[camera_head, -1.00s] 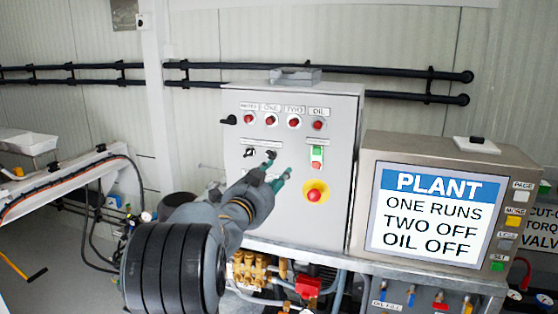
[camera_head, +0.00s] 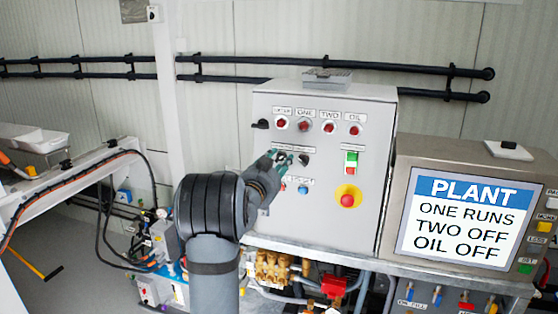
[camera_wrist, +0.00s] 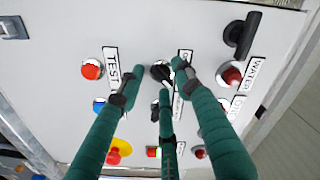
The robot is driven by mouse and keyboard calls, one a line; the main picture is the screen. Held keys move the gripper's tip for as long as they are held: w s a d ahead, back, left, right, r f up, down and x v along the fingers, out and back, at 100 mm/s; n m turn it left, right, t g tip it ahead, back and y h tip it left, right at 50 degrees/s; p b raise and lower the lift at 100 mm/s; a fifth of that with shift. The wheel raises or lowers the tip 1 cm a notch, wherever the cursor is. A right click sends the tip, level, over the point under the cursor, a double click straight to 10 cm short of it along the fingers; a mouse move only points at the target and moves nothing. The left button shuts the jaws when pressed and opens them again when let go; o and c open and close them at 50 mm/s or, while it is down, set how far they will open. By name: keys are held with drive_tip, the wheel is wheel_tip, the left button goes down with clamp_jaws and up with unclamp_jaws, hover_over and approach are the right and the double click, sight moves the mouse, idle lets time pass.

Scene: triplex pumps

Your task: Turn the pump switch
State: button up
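The grey control panel (camera_head: 325,205) stands ahead with two small black rotary switches in its middle row. The right switch (camera_head: 304,159) shows in the head view; the left one is hidden behind my gripper (camera_head: 281,158). In the wrist view a black switch knob (camera_wrist: 160,72) sits between the green fingertips of my gripper (camera_wrist: 153,78), nearest the right finger. The fingers are spread apart around it; I cannot tell whether they touch it. Another dark knob lies partly behind the middle finger. The screen (camera_head: 457,216) reads ONE RUNS, TWO OFF, OIL OFF.
A red button (camera_wrist: 92,71) by a TEST label and a black lever (camera_wrist: 242,35) flank the fingers. A yellow-ringed red stop button (camera_head: 347,198) and a green-and-red button pair (camera_head: 351,162) are to the right. Pipes and brass fittings (camera_head: 272,267) lie below.

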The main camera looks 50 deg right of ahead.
drive_tip(key=shift+s, duration=0.1)
drive_tip(key=shift+c, duration=0.6)
drive_tip(key=c, duration=0.7)
clamp_jaws()
